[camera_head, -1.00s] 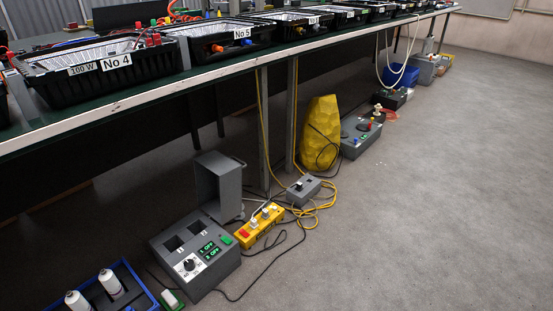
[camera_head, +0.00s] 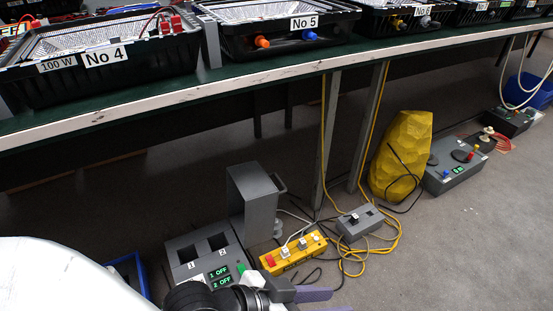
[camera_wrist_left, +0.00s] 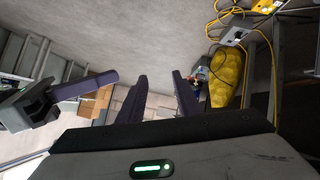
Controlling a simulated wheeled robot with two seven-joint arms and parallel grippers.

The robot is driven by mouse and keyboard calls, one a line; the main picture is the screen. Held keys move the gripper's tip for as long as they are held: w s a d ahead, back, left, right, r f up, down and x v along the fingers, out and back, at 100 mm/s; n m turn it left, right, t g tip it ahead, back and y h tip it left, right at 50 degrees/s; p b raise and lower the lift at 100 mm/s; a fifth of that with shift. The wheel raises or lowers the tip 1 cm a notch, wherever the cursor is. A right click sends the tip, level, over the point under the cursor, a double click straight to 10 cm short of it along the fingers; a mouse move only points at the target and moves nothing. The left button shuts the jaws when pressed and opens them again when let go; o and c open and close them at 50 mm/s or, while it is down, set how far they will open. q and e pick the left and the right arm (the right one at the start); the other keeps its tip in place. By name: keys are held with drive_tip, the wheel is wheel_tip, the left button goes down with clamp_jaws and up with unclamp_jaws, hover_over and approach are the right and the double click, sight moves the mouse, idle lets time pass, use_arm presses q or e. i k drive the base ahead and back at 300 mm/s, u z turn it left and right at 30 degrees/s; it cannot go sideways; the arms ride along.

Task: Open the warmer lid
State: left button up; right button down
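The grey warmer (camera_head: 185,248) stands on the floor in the head view. Its two wells, marked 1 and 2, are uncovered and its displays read 1 OFF and 2 OFF. Its grey lid (camera_head: 252,203) stands upright behind the wells, with a handle on its right side. My left gripper (camera_head: 322,301) is in front of the warmer, apart from the lid, and hides the lower panel. In the left wrist view its fingers (camera_wrist_left: 160,95) are apart with nothing between them. A second gripper, seemingly my right (camera_wrist_left: 85,88), shows at the left there; its finger gap is unclear.
A yellow power strip (camera_head: 293,253), a small grey box (camera_head: 360,222) and loose cables lie right of the warmer. A yellow sack (camera_head: 402,150) and a grey control box (camera_head: 455,174) stand farther right. The bench edge (camera_head: 250,76) runs above. Open floor lies to the right.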

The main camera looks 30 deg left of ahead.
sight(252, 196)
drive_tip(key=u, duration=0.85)
drive_tip(key=i, duration=0.8)
drive_tip(key=u, duration=0.9)
